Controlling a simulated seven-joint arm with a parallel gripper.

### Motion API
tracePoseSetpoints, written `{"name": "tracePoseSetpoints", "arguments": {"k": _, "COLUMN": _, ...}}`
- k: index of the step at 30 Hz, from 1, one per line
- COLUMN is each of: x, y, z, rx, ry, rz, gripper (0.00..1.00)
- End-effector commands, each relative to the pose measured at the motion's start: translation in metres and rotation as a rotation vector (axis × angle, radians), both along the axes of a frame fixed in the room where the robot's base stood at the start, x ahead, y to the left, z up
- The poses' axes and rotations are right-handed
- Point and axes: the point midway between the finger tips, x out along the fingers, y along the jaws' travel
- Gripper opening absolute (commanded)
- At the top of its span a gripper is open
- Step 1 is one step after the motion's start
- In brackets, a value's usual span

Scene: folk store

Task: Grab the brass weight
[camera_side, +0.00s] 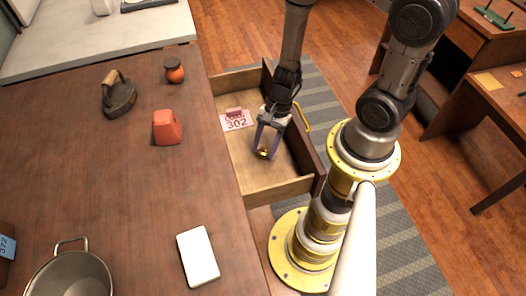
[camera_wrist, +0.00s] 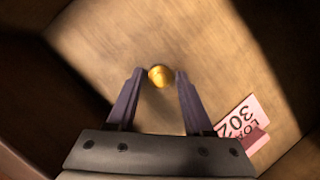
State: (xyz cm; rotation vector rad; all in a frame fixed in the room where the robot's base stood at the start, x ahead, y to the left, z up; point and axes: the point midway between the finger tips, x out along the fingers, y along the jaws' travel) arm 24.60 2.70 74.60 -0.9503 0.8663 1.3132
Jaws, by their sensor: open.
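The brass weight (camera_wrist: 160,76) is a small round gold-coloured piece on the floor of an open drawer. It also shows in the side view (camera_side: 263,152), at the tips of my gripper (camera_side: 267,146). In the wrist view my gripper (camera_wrist: 156,82) is open, with one finger on each side of the weight near the fingertips. I cannot tell whether either finger touches it. The weight's lower part is not clear in the side view.
The drawer (camera_side: 290,187) has wooden walls around my gripper. A pink "302" tag (camera_side: 237,121) lies in it. On the table (camera_side: 130,190) are an old iron (camera_side: 118,97), a red block (camera_side: 167,128), a red-and-black jar (camera_side: 174,71), a white pad (camera_side: 198,256) and a metal pot (camera_side: 70,278).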

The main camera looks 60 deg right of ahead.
Motion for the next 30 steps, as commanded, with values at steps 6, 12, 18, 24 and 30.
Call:
{"name": "tracePoseSetpoints", "arguments": {"k": 6, "x": 0.000, "y": 0.000, "z": 0.000, "rx": 0.000, "ry": 0.000, "rz": 0.000, "gripper": 0.21}}
{"name": "tracePoseSetpoints", "arguments": {"k": 12, "x": 0.000, "y": 0.000, "z": 0.000, "rx": 0.001, "ry": 0.000, "rz": 0.000, "gripper": 0.00}}
{"name": "tracePoseSetpoints", "arguments": {"k": 18, "x": 0.000, "y": 0.000, "z": 0.001, "rx": 0.001, "ry": -0.001, "rz": 0.000, "gripper": 0.00}}
{"name": "tracePoseSetpoints", "arguments": {"k": 24, "x": 0.001, "y": 0.000, "z": 0.004, "rx": 0.001, "ry": -0.002, "rz": 0.002, "gripper": 0.00}}
{"name": "tracePoseSetpoints", "arguments": {"k": 30, "x": 0.001, "y": 0.000, "z": 0.022, "rx": 0.001, "ry": -0.004, "rz": 0.001, "gripper": 0.00}}
